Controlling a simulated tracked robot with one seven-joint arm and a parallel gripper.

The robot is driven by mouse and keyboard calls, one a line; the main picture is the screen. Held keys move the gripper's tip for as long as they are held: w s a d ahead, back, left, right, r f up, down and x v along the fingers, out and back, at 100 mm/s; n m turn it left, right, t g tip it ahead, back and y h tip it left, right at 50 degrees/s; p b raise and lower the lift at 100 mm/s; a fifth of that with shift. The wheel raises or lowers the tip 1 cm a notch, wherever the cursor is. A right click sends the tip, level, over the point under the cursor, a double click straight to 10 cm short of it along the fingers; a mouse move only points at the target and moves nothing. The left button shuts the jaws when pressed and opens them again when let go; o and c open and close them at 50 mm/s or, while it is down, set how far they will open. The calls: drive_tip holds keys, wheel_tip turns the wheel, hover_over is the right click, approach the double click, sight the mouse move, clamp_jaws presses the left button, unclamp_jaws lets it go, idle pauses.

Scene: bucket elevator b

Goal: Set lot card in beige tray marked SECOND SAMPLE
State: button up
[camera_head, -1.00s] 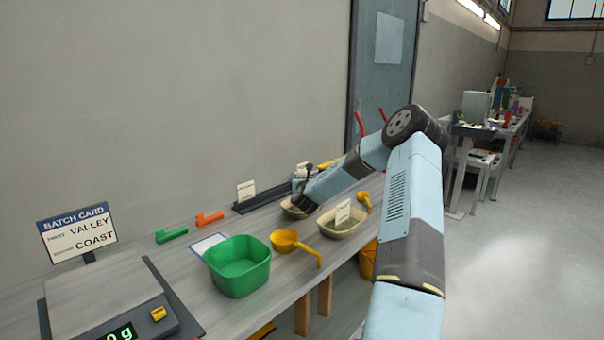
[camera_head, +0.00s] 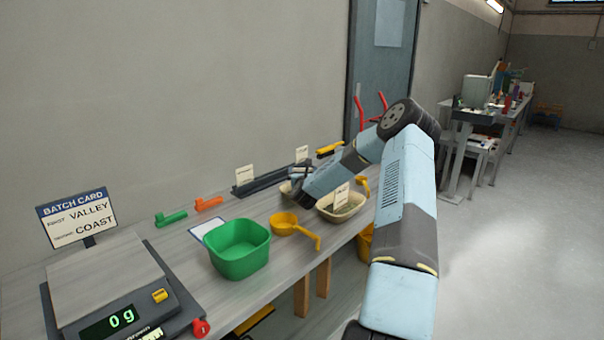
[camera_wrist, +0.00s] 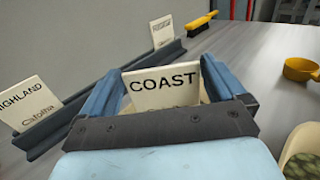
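The lot card marked COAST (camera_wrist: 165,82) stands upright between my gripper's two blue fingers (camera_wrist: 161,70) in the wrist view. The fingertips meet its left and right edges, so my gripper looks shut on it. In the head view my gripper (camera_head: 301,192) is low over a beige tray (camera_head: 285,188), which it partly hides. A second beige tray (camera_head: 326,213) stands nearer on the right, with a card (camera_head: 341,195) in it; its contents also show in the wrist view. I cannot read any SECOND SAMPLE marking on either tray.
A dark card rack (camera_head: 262,186) along the wall holds a HIGHLAND card (camera_wrist: 28,103) and another card (camera_wrist: 165,30). A green tub (camera_head: 239,250), yellow scoop (camera_head: 285,223), scale (camera_head: 110,290) and batch card (camera_head: 77,217) reading VALLEY, COAST are on the bench. A yellow brush (camera_wrist: 200,22) lies beyond the rack.

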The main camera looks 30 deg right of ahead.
drive_tip(key=shift+r, duration=0.1)
idle(0.6)
wheel_tip(320, 180, up, 7)
drive_tip(key=shift+f, duration=0.1)
idle(0.4)
